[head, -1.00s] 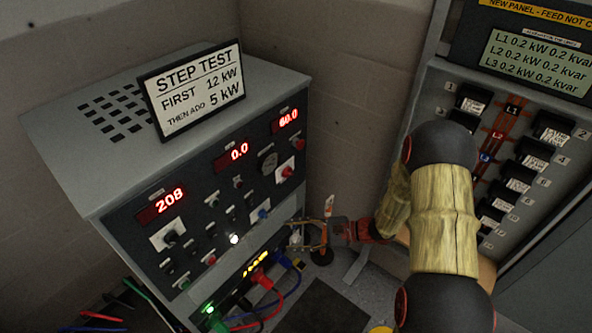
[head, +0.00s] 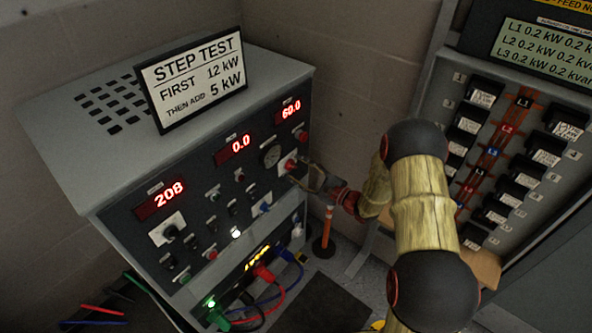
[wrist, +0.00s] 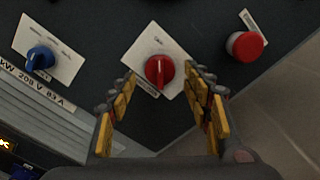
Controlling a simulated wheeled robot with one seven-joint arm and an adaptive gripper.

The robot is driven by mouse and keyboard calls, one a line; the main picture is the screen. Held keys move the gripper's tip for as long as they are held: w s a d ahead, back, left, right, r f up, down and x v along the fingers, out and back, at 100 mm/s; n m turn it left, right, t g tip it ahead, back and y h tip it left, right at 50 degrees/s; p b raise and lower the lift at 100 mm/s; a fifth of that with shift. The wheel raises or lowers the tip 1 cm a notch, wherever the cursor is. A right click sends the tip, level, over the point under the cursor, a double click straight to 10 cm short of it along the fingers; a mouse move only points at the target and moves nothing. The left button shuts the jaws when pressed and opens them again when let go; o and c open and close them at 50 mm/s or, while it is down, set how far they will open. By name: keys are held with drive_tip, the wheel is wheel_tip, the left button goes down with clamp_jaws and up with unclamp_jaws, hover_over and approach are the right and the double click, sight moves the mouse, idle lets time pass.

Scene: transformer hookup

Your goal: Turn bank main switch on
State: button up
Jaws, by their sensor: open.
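A red rotary knob on a square white plate (wrist: 175,50), seemingly the bank main switch, sits on the dark front panel of the grey load bank. In the head view the red knob (head: 290,164) is at the panel's right side, partly behind my gripper (head: 304,176). In the wrist view my gripper (wrist: 160,78) is open, with one finger to each side of the red knob (wrist: 158,72). The fingertips are near the plate; I cannot tell whether they touch the knob. The knob's label is too small to read.
A red mushroom button (wrist: 246,45) is right of the knob, and a blue knob (wrist: 40,58) is to its left. The load bank's displays (head: 169,194) read 208, 0.0 and 60.0. Coloured cables (head: 268,300) hang below. A breaker panel (head: 485,155) stands at right.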

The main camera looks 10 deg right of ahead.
drive_tip(key=shift+w+a, duration=0.4)
drive_tip(key=shift+w, duration=0.1)
drive_tip(key=c, duration=0.3)
drive_tip(key=c, duration=0.8)
drive_tip(key=shift+c, duration=0.2)
